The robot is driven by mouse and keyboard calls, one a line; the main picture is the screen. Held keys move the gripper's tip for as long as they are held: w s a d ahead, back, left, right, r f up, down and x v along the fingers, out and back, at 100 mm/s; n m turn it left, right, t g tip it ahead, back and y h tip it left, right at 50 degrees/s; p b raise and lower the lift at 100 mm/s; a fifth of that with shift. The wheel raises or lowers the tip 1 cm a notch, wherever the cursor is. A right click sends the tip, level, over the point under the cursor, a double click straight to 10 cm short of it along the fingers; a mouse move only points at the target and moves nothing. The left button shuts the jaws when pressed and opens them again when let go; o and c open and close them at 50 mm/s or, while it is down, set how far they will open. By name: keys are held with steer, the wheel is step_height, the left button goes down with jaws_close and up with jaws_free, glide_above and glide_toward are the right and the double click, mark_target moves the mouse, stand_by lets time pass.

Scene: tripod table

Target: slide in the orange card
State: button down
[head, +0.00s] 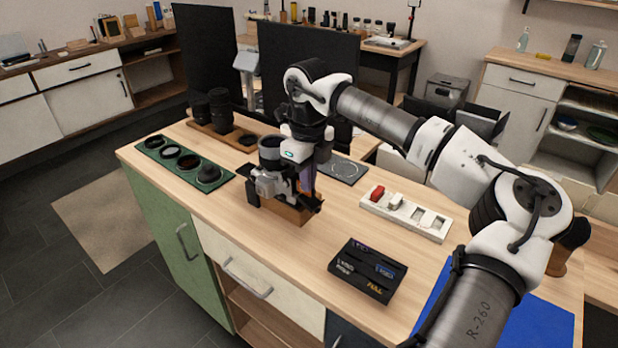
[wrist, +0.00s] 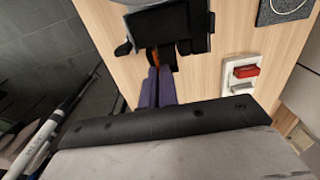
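The camera (head: 268,184), silver and black, stands on a wooden block (head: 290,214) on the worktop. In the wrist view the dark camera body (wrist: 165,27) is at the top centre, just beyond my fingertips. My gripper (head: 307,180) is at the camera's right side, partly hidden by my wrist in the head view. In the wrist view its two purple fingers (wrist: 158,72) are close together, with a small piece of the orange card (wrist: 155,58) showing at their tips against the camera. Most of the card is hidden, and I cannot tell how deep it sits.
A black card tray (head: 352,284) with several labelled slots lies at the front right. A white charger strip (head: 407,214) with a red block (head: 378,193) is behind it. A green tray of round filters (head: 150,148) and dark lenses (head: 219,105) are at left. A blue mat (head: 545,318) is at right.

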steer(key=shift+w+a, duration=0.85)
steer(key=shift+a, duration=0.3)
stand_by(0.8)
steer(key=c, duration=2)
jaws_free()
steer(key=shift+s, duration=0.1)
steer(key=shift+s+d, duration=0.5)
steer(key=shift+d, duration=0.2)
steer(key=shift+s+d, duration=0.45)
steer(key=shift+d, duration=0.25)
steer(key=o, duration=0.6)
steer(key=shift+c, duration=0.2)
steer(key=shift+r, duration=0.15)
steer(key=shift+r+p, duration=1.8)
steer(key=shift+r, duration=1.1)
